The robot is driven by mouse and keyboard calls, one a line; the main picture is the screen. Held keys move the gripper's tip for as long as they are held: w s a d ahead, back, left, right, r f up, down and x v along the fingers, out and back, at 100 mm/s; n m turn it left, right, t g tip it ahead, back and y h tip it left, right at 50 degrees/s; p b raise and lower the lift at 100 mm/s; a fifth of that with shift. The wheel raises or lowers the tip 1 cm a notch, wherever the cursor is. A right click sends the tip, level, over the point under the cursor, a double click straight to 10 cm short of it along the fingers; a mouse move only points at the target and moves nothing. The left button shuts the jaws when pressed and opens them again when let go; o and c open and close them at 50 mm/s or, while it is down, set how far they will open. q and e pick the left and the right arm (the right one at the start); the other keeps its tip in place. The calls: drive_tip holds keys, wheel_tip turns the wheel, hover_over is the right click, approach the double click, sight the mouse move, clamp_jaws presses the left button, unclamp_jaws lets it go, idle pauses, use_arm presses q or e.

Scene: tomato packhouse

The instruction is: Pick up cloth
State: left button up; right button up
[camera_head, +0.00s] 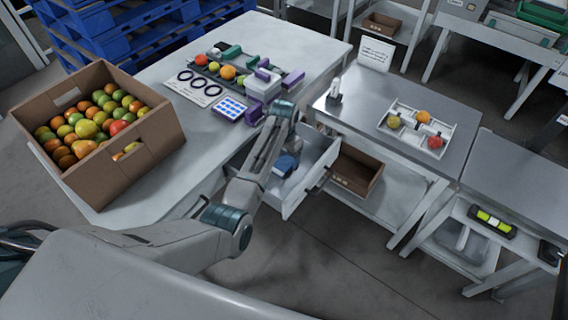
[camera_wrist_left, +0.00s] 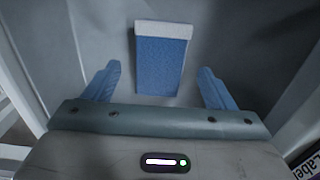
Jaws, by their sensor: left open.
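The cloth (camera_wrist_left: 160,62) is blue with a whitish band along its far edge, and lies in an open grey drawer. In the left wrist view it sits between and beyond the fingers of my left gripper (camera_wrist_left: 159,88), which are spread apart and do not touch it. In the head view a blue patch of the cloth (camera_head: 286,165) shows in the drawer (camera_head: 310,178), partly hidden by my left arm. My left gripper's fingers are hidden there behind the wrist. My right gripper is not in view.
A cardboard box (camera_head: 140,170) of tomatoes stands on the left table (camera_head: 215,135). Sorting tools and a white bin (camera_head: 264,86) are near its far end. A white divided tray (camera_head: 455,128) is on the right table. An open cardboard box (camera_head: 356,172) sits on the shelf beside the drawer.

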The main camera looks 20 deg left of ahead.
sight(284, 162)
use_arm(q)
wheel_tip(284, 162, down, 2)
drive_tip(key=shift+f, duration=0.15)
drive_tip(key=c, duration=1.1)
drive_tip(key=shift+o, duration=0.2)
wheel_tip(284, 162, up, 10)
drive_tip(key=shift+o, duration=1.3)
drive_tip(key=shift+c, duration=0.9)
